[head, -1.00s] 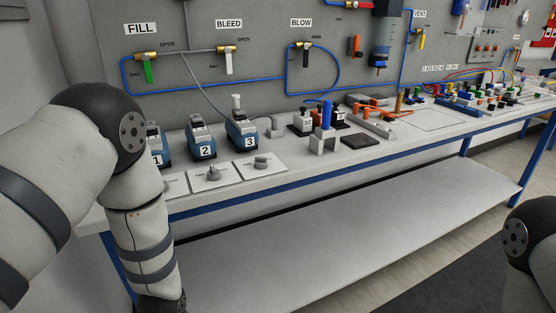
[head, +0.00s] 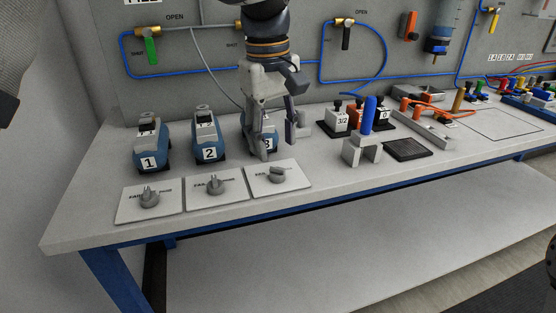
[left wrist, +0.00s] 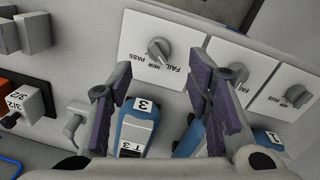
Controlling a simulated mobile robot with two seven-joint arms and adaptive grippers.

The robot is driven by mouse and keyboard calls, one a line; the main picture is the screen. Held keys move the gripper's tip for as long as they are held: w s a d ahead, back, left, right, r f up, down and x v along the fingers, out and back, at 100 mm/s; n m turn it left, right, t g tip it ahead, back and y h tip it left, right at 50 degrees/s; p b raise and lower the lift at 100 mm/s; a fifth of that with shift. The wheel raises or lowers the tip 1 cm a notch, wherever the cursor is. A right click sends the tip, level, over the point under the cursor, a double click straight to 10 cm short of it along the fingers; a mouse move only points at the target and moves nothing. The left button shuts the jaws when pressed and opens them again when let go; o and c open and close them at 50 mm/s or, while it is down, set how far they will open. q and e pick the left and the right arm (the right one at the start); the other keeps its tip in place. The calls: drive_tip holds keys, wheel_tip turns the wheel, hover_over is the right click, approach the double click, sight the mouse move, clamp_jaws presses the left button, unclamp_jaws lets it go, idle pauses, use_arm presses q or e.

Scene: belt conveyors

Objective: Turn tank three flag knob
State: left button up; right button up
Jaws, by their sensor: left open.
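The tank three flag knob (head: 278,174) is a grey knob on a white plate (head: 292,184). In the head view its bar lies roughly sideways. The knob also shows in the left wrist view (left wrist: 158,50), just beyond and between the fingertips. My left gripper (head: 277,150) is open and empty, pointing down just behind the plate, apart from the knob. It partly hides the blue tank 3 (head: 269,142). In the left wrist view its two dark-padded fingers (left wrist: 163,74) are spread, with tank 3 (left wrist: 137,134) below the knob. My right gripper is not in view.
Tank 1 (head: 151,146) and tank 2 (head: 207,136) stand to the left, with knobs one (head: 149,199) and two (head: 213,184) in front. A grey block with a blue post (head: 369,116) stands right of the gripper. The front bench strip is clear.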

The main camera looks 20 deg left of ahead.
sight(277, 168)
use_arm(q)
drive_tip(key=f, duration=0.6)
drive_tip(key=shift+w+d+f, duration=0.15)
drive_tip(key=shift+w+f, duration=0.1)
clamp_jaws()
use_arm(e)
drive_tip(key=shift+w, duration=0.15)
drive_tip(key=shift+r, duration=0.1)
use_arm(q)
drive_tip(key=shift+r+m+p, duration=0.1)
drive_tip(key=shift+m+p, duration=0.2)
drive_tip(key=shift+m, duration=1.6)
drive_tip(key=m, duration=0.2)
drive_tip(key=shift+m, duration=0.3)
drive_tip(key=shift+m+g, duration=0.3)
drive_tip(key=shift+m, duration=1.4)
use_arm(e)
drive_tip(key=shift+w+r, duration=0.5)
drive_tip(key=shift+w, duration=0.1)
